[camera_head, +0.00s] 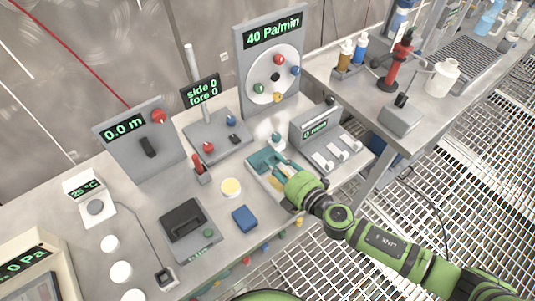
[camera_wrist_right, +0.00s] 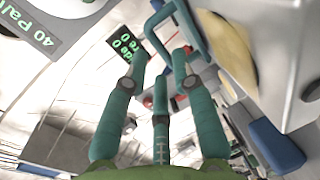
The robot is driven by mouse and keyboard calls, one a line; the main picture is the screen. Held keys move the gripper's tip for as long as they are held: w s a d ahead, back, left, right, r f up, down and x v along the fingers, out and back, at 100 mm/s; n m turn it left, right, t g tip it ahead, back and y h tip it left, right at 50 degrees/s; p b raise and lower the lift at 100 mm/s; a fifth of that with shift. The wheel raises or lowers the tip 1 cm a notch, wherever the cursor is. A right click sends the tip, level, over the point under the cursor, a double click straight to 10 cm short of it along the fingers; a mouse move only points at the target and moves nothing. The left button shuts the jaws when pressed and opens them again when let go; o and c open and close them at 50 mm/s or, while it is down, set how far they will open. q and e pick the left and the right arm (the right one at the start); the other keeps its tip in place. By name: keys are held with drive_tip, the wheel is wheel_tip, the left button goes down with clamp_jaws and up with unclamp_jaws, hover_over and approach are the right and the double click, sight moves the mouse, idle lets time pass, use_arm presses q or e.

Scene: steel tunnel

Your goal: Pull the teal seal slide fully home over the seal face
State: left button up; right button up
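The teal seal slide (camera_head: 264,160) lies on a pale base (camera_head: 262,184) near the middle of the bench. Its teal handle (camera_wrist_right: 152,24) shows as a bent bar in the right wrist view. My right gripper (camera_head: 282,168) reaches in from the lower right, with its fingers at the slide. In the right wrist view its teal-green fingers (camera_wrist_right: 164,58) stand apart, with the handle's end near and partly between the tips. I cannot tell whether they touch it. The gripper partly hides the slide and base; I cannot make out the seal face. My left gripper is out of view.
A grey "0 mm" box (camera_head: 315,126) with white levers stands right of the slide. The "40 Pa/min" dial panel (camera_head: 271,62) rises behind.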

sight(268, 157)
drive_tip(key=x, duration=0.4)
drive_tip(key=shift+w+a, duration=0.2)
drive_tip(key=shift+w, duration=0.05)
clamp_jaws()
